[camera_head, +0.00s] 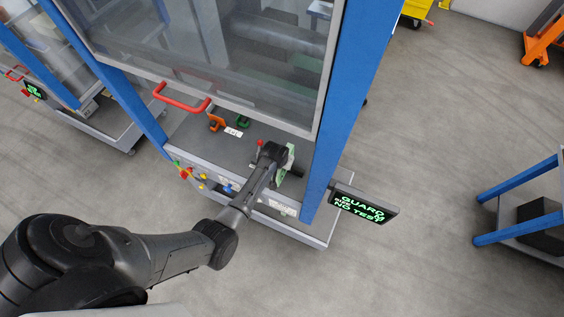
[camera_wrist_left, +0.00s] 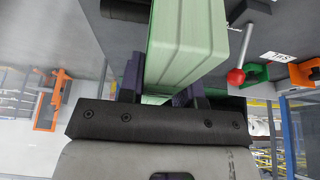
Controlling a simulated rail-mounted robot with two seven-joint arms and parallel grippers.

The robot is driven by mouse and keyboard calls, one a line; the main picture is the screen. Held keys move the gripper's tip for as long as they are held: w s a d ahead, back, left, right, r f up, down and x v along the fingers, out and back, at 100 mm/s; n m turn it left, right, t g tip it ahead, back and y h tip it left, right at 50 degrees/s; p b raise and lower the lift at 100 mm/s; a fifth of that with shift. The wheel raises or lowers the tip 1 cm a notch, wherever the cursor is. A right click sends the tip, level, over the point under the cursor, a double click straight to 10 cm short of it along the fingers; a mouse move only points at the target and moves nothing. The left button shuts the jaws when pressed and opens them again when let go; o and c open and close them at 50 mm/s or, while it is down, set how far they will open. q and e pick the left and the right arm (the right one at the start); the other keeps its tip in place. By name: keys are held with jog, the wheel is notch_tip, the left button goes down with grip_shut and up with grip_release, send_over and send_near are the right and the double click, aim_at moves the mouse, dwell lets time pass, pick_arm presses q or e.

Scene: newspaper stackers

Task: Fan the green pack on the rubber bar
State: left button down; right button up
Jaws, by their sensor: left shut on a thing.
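The pale green pack (camera_head: 286,163) is at the front right of the machine's grey deck, standing on edge in the head view. My left gripper (camera_head: 279,161) is at it. In the left wrist view the pack (camera_wrist_left: 188,45) runs up from between the two fingers of my left gripper (camera_wrist_left: 160,93), which is shut on it. A short dark bar (camera_wrist_left: 125,11) shows beside the pack at the top of the wrist view; it may be the rubber bar, but I cannot tell if the pack touches it. My right gripper is not in view.
A clear guard with a red handle (camera_head: 182,101) hangs above the deck. A red-knobbed lever (camera_wrist_left: 236,76), a green bracket (camera_wrist_left: 257,73) and an orange bracket (camera_head: 215,122) are near the pack. A blue post (camera_head: 322,165) and a display (camera_head: 363,206) reading "GUARD NO TEST" stand right.

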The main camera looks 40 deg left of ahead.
pick_arm(q)
jog(key=shift+w+a, duration=0.1)
jog(key=shift+w, duration=0.05)
jog(key=shift+w+a, duration=0.1)
jog(key=shift+w, duration=0.3)
jog(key=shift+w+a+f+b, duration=0.1)
jog(key=shift+w+f+b, duration=0.1)
jog(key=shift+b, duration=0.15)
jog(key=shift+w+a, duration=0.15)
jog(key=shift+w, duration=0.3)
jog(key=shift+f, duration=0.1)
jog(key=shift+w+a+b, duration=0.1)
jog(key=shift+w+b, duration=0.05)
jog(key=shift+b, duration=0.15)
jog(key=shift+w, duration=0.4)
